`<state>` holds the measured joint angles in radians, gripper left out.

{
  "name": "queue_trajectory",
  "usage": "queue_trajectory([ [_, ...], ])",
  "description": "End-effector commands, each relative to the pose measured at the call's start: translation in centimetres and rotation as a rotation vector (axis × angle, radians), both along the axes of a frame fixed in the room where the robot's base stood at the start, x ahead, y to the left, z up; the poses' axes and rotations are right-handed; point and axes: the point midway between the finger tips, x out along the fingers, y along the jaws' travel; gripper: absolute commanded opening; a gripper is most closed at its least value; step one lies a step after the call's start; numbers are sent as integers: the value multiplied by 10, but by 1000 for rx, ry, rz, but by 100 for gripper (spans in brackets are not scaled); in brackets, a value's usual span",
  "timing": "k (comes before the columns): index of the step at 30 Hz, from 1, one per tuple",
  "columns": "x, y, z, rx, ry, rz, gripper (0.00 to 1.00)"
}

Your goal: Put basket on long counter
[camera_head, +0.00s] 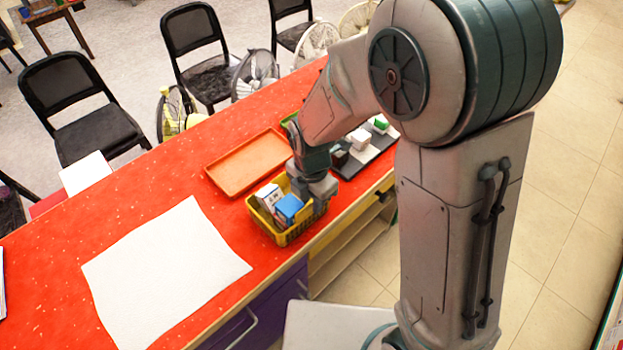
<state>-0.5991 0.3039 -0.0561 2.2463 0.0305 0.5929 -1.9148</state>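The yellow basket (285,236) sits at the front edge of the long red counter (120,211), with a white carton (268,196) and a blue-and-white carton (289,208) inside. My gripper (318,205) is at the basket's right side, pointing down by its rim. The fingers are mostly hidden by the wrist and the basket, so I cannot tell whether they are open or closed on the rim. The basket looks upright and appears to rest on the counter.
An orange tray (248,162) lies behind the basket. A dark tray (372,152) with small white and green boxes is to the right. A large white sheet (165,275) covers the counter at left. Black chairs (80,105) and fans (255,72) stand beyond the counter.

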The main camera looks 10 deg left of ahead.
Motion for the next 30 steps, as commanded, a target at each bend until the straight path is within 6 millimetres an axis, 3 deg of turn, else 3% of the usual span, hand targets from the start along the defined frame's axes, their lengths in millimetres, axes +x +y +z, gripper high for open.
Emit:
queue_trajectory([
  [12,1,0,83,3,-5,0,26],
  [18,0,0,101,1,-2,-1,26],
  [25,0,-3,104,1,-3,-22,26],
  [30,-2,-29,118,20,-31,-270,26],
])
